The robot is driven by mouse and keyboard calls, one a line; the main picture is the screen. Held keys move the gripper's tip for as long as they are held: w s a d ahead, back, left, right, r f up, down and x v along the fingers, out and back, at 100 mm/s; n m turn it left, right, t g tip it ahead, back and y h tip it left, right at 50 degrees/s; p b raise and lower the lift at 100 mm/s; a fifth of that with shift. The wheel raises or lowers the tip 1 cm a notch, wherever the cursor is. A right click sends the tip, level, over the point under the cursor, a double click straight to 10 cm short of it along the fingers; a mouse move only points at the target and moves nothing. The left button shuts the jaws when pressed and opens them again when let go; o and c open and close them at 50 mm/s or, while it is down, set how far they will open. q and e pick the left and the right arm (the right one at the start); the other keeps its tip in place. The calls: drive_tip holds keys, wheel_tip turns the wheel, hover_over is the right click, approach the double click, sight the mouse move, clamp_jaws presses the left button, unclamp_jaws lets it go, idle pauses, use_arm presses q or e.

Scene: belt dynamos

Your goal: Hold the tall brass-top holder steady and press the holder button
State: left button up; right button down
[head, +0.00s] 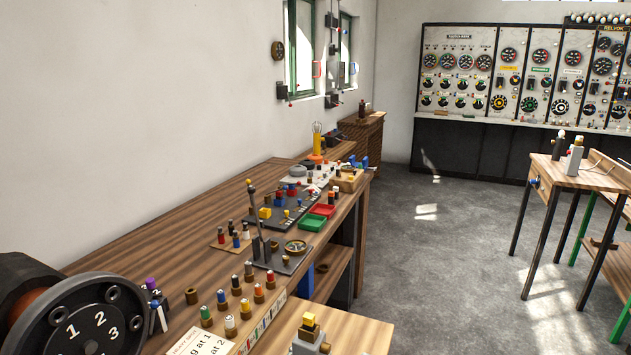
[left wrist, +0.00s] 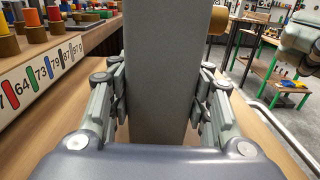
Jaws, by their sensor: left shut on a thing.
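A grey upright holder with a stepped brass-yellow top (head: 309,322) stands at the bottom edge of the head view, by the near end of the wooden bench. In the left wrist view a tall grey post (left wrist: 162,70) rises between the fingers of my left gripper (left wrist: 162,108). The gripper is shut on it from both sides, and the post looks upright. The post's top and foot are out of that view. A brass-coloured cylinder (left wrist: 217,21) shows just right of the post. A pale grey jointed part, likely of my right gripper (left wrist: 302,38), is cut off at the upper right; its fingers are unclear.
Several coloured pegs (head: 245,308) in brass sockets stand along the bench behind a numbered strip (head: 262,325). A large dial drum (head: 80,325) fills the lower left. A small table (head: 590,175) with upright holders stands at the right. The floor (head: 430,270) between is clear.

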use_arm(q)
drive_tip(key=o, duration=1.5)
drive_tip(key=shift+f, duration=0.1)
drive_tip(key=shift+c, duration=0.2)
